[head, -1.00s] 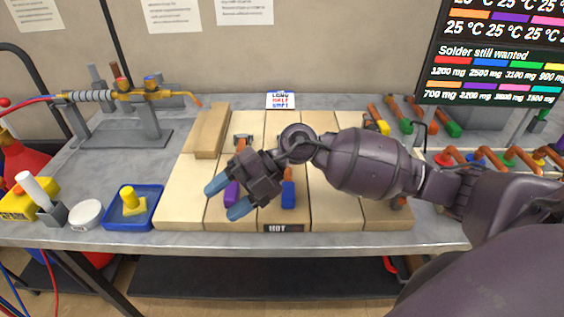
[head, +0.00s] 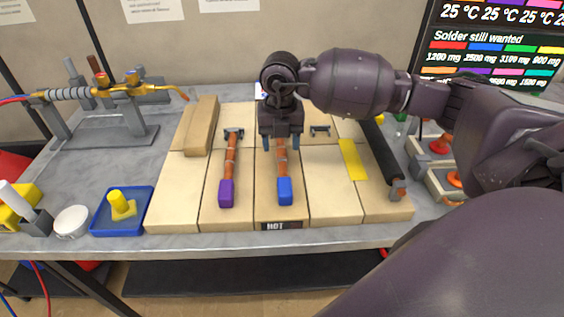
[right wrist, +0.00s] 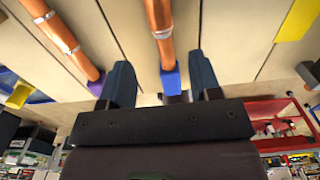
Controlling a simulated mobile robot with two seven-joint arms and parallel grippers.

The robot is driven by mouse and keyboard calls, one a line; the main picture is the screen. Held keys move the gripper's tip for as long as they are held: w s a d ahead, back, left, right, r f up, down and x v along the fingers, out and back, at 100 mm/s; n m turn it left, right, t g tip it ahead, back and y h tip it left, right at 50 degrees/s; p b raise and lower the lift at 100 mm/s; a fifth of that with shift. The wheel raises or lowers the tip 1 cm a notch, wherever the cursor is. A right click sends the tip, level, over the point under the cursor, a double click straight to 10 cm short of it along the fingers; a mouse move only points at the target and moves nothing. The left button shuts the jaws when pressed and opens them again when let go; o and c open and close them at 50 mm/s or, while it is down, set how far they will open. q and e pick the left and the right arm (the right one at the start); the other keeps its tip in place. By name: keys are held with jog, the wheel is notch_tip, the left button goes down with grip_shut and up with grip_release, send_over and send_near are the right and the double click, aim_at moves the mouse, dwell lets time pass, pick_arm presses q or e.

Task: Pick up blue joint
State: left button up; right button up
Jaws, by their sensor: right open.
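The blue joint, a copper pipe with a blue end (head: 285,191), lies on the middle board of the work surface. Its copper pipe (head: 282,160) runs away from me toward my right gripper (head: 281,143). My right gripper is open, with its two blue fingertips pointing down over the upper part of the pipe. In the right wrist view the blue end (right wrist: 171,80) shows between the two open fingers (right wrist: 165,84), apart from both. Whether the fingers reach down beside the pipe is hard to tell. My left gripper is not in view.
A copper joint with a purple end (head: 226,193) lies just left of the blue one. A yellow strip (head: 352,159) lies to the right. A blue tray (head: 122,225), a white dish (head: 72,221) and a torch on a stand (head: 130,90) are at left.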

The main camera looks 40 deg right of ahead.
aim_at(282, 159)
jog(key=shift+w+d+f, duration=0.1)
jog(key=shift+d+f, duration=0.05)
jog(key=shift+f, duration=1.55)
jog(key=shift+w+d+f, duration=0.1)
jog(key=shift+d+f, duration=0.05)
jog(key=shift+f, duration=1.5)
jog(key=shift+s, duration=0.1)
jog(key=shift+c, duration=0.4)
jog(key=shift+r, duration=0.1)
grip_shut()
